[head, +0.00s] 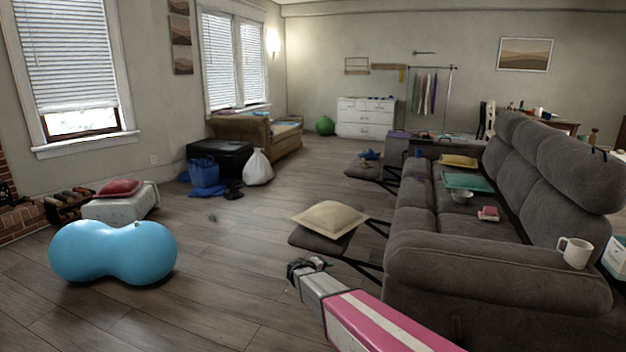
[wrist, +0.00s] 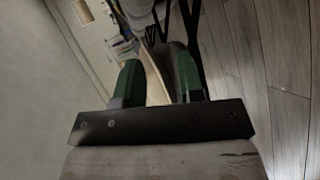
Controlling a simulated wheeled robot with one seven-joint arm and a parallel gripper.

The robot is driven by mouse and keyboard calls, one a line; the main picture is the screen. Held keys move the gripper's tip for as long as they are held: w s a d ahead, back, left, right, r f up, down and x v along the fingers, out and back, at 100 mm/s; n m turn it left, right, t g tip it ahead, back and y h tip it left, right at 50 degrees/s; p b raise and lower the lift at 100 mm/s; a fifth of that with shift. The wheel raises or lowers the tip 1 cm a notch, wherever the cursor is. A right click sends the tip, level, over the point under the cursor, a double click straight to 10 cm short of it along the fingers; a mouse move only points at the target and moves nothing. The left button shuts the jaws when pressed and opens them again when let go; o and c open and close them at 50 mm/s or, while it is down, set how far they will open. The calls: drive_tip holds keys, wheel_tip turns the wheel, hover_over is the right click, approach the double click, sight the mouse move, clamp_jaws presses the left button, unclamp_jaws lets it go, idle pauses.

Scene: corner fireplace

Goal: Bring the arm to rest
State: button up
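My arm (head: 385,326), pink and white, reaches from the bottom edge of the head view towards the floor left of the sofa. My gripper (head: 303,267) is at its end, in front of the footrest with the beige cushion. In the wrist view my gripper (wrist: 158,70) shows two green fingers standing apart. Beige and dark surfaces of the cushion and footrest appear in the gap, seemingly beyond the fingers. I see nothing held.
The grey sofa (head: 500,247) stands close on the right, with a white mug (head: 574,252) on its arm. A beige cushion (head: 329,218) lies on the extended footrest (head: 318,243). A blue peanut ball (head: 112,252) is at the left. The middle floor is mostly clear.

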drive_tip(key=s+d+r+m+g+y, duration=0.1)
drive_tip(key=s+d+m+g+y, duration=0.15)
drive_tip(key=s+d, duration=0.45)
drive_tip(key=s+d+r+m+g+y, duration=0.1)
drive_tip(key=s+d+r+m+g, duration=0.15)
drive_tip(key=s+d, duration=0.4)
drive_tip(key=s+r+m+g+y, duration=0.1)
drive_tip(key=s+r+g+y, duration=0.2)
drive_tip(key=s+y, duration=0.4)
drive_tip(key=s, duration=0.9)
drive_tip(key=shift+a+r+m, duration=0.15)
drive_tip(key=shift+r+m, duration=0.05)
drive_tip(key=shift+m, duration=0.1)
